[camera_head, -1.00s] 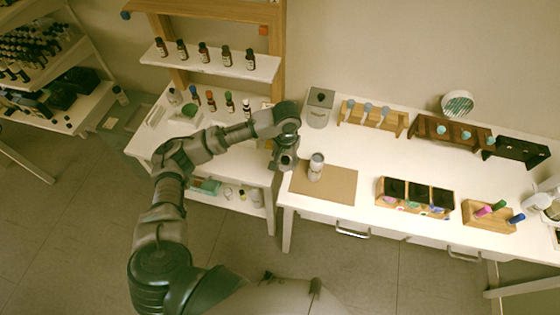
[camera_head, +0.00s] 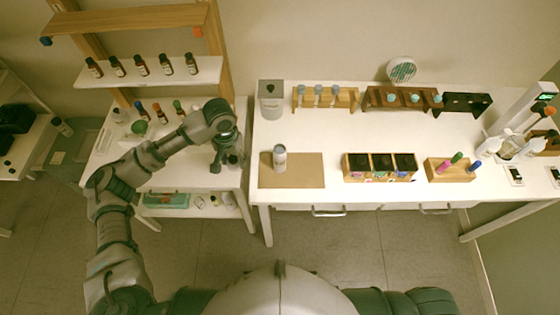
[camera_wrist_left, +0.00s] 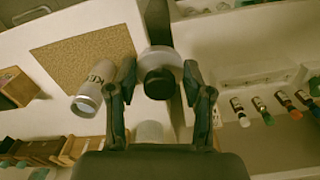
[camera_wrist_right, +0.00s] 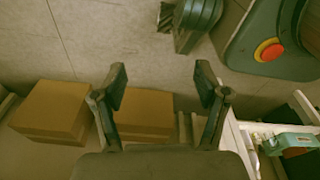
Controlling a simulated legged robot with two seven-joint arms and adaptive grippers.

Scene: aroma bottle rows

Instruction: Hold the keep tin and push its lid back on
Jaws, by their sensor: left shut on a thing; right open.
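The keep tin (camera_head: 280,160) is a pale cylinder standing on the brown mat (camera_head: 308,172) on the white table. In the left wrist view the tin (camera_wrist_left: 97,78) shows a label and a pale round end. My left gripper (camera_head: 228,163) is left of the tin and the mat, apart from both, near the table's left edge. In the left wrist view the left gripper (camera_wrist_left: 159,78) is shut on a round grey piece with a black knob (camera_wrist_left: 159,84), which looks like the lid. My right gripper (camera_wrist_right: 160,82) is open and empty, seen only in the right wrist view.
A box with three dark compartments (camera_head: 380,176) stands right of the mat. A grey canister (camera_head: 270,100) and bottle racks (camera_head: 325,99) line the back. A shelf of brown bottles (camera_head: 148,72) is at left. The table's middle is clear.

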